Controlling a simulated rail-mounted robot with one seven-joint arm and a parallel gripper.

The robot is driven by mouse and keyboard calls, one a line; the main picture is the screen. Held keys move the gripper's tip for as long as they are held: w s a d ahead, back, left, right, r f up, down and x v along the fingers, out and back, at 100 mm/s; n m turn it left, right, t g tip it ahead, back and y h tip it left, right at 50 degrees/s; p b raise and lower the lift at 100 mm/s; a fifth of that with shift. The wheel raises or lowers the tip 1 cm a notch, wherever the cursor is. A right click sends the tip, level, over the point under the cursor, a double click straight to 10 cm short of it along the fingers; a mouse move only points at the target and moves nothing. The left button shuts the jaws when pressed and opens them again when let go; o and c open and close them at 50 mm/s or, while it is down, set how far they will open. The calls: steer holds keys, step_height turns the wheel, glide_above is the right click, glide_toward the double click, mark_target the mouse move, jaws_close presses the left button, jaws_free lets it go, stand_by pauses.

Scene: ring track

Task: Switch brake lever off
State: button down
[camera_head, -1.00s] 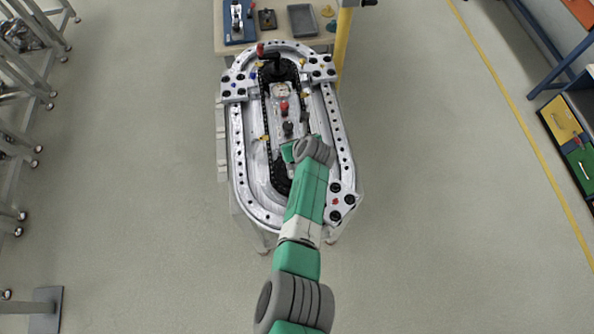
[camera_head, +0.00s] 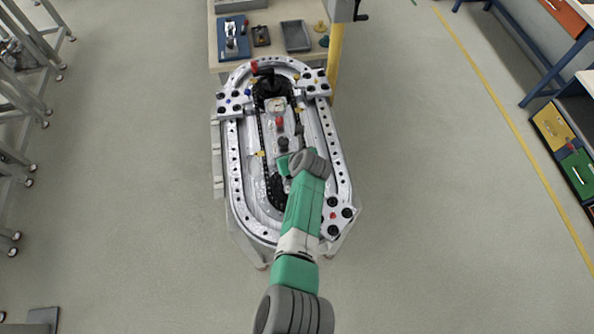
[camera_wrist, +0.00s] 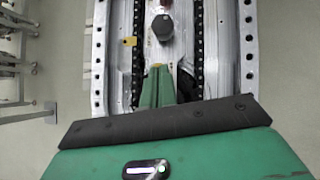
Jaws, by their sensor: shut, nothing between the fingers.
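The oval ring track (camera_head: 343,168) stands ahead of me. On its middle plate are a red knob (camera_head: 279,122) and, nearer me, a dark knob (camera_head: 283,143). A dark six-sided knob (camera_wrist: 162,27) shows at the top of the wrist view. A red-tipped lever (camera_head: 254,67) stands at the far left end of the track. I cannot tell for sure which of these is the brake lever. My gripper (camera_head: 284,163) is over the middle plate, just on the near side of the dark knob. Its green fingers (camera_wrist: 158,69) are shut and empty, apart from the knob in the wrist view.
A yellow post (camera_head: 334,70) rises at the track's far right corner. Behind is a table (camera_head: 264,15) with a blue fixture (camera_head: 233,38) and a grey tray (camera_head: 296,36). A black chain runs around the middle plate.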

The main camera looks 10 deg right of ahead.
steer(key=s+d+r+p, duration=0.2)
steer(key=r+p, duration=0.3)
steer(key=r, duration=0.7)
steer(key=shift+s+d, duration=0.2)
steer(key=shift+s, duration=0.5)
steer(key=shift+r, duration=0.1)
